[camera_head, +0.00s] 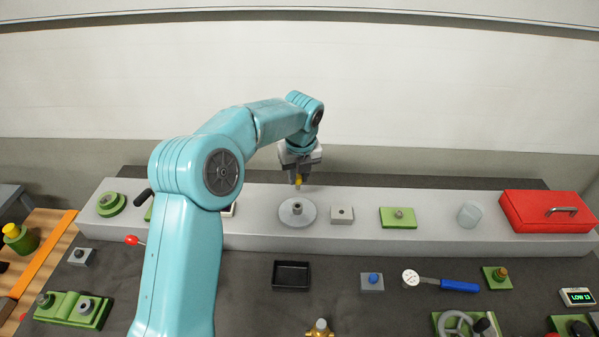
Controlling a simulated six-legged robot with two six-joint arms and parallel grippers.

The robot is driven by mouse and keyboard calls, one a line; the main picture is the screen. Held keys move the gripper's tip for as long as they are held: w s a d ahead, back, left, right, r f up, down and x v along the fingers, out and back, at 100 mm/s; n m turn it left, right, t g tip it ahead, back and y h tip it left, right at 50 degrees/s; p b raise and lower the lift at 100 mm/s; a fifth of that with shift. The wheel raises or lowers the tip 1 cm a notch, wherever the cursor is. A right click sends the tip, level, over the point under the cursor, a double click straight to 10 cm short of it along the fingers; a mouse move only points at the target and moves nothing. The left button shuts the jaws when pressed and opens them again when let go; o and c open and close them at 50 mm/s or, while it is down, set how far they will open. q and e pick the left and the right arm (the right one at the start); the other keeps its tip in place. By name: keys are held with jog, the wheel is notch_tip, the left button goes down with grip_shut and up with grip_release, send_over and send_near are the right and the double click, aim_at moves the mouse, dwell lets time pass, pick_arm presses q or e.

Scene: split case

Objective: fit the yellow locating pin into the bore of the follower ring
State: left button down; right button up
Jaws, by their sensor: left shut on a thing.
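The yellow locating pin (298,181) is held between the fingers of my left gripper (298,178), which points down. My left gripper is shut on it. Below it, on the grey raised ledge, stands a grey round disc with a raised hub (297,212), which looks like the follower ring. The pin appears above the hub, with a small gap between them in the picture. The bore is too small to make out clearly. My right gripper is not in view.
On the grey ledge (355,237) are a small grey block (342,215), a green plate (398,217), a clear cup (469,215) and a red box (546,211). In front lie a black tray (291,275), a dial gauge (411,278) and a blue-knobbed block (372,281).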

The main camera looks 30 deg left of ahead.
aim_at(298, 185)
pick_arm(q)
jog(key=shift+a+f+b, duration=0.1)
jog(key=shift+f+b, duration=1.55)
jog(key=shift+f, duration=1.25)
jog(key=shift+f, duration=0.3)
jog(key=shift+f, duration=0.4)
jog(key=shift+f, duration=0.1)
jog(key=shift+f, duration=0.45)
jog(key=shift+f, duration=0.5)
dwell(0.5)
